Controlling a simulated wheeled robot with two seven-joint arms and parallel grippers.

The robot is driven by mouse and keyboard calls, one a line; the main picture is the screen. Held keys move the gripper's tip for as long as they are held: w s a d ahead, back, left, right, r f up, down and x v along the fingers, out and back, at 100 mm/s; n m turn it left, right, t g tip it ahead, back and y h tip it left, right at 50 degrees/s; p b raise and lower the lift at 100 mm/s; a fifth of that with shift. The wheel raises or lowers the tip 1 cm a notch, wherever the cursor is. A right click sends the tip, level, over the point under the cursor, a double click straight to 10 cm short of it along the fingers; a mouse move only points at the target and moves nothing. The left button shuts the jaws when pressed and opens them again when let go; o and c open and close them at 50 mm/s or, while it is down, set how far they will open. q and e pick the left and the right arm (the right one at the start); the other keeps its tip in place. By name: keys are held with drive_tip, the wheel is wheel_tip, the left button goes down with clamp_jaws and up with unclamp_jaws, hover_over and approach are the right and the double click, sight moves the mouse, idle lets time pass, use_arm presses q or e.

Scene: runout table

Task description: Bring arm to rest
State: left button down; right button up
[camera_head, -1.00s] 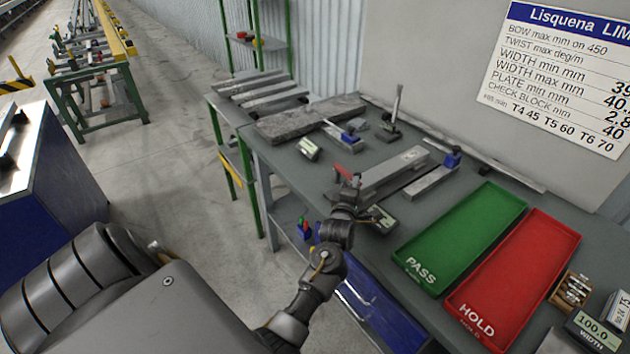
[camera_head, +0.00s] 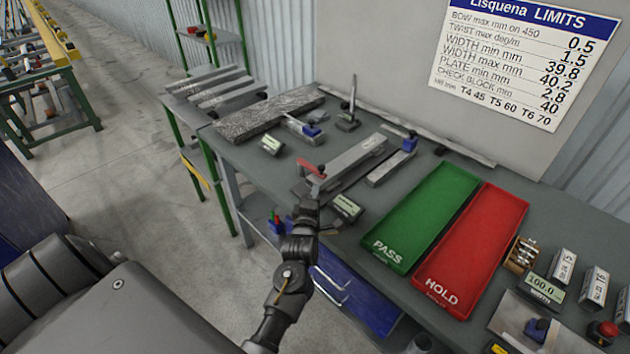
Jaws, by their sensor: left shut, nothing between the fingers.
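My left arm (camera_head: 290,275) reaches up from the bottom of the view to the front edge of the grey work table (camera_head: 345,270). My left gripper (camera_head: 313,187) is shut and holds nothing. It is at the near end of a grey metal block (camera_head: 352,158), beside a red-handled part (camera_head: 312,169). I cannot tell whether it touches either. My right gripper is not in view.
A small display gauge (camera_head: 346,208) is close to the right of my gripper. Farther right are the green PASS tray (camera_head: 430,215) and red HOLD tray (camera_head: 480,250). A rough slab (camera_head: 268,113) lies behind left. Open floor (camera_head: 130,190) is left.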

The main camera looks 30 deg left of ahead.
use_arm(q)
drive_tip(key=shift+s+d, duration=0.1)
drive_tip(key=shift+s, duration=0.15)
drive_tip(key=shift+f, duration=0.1)
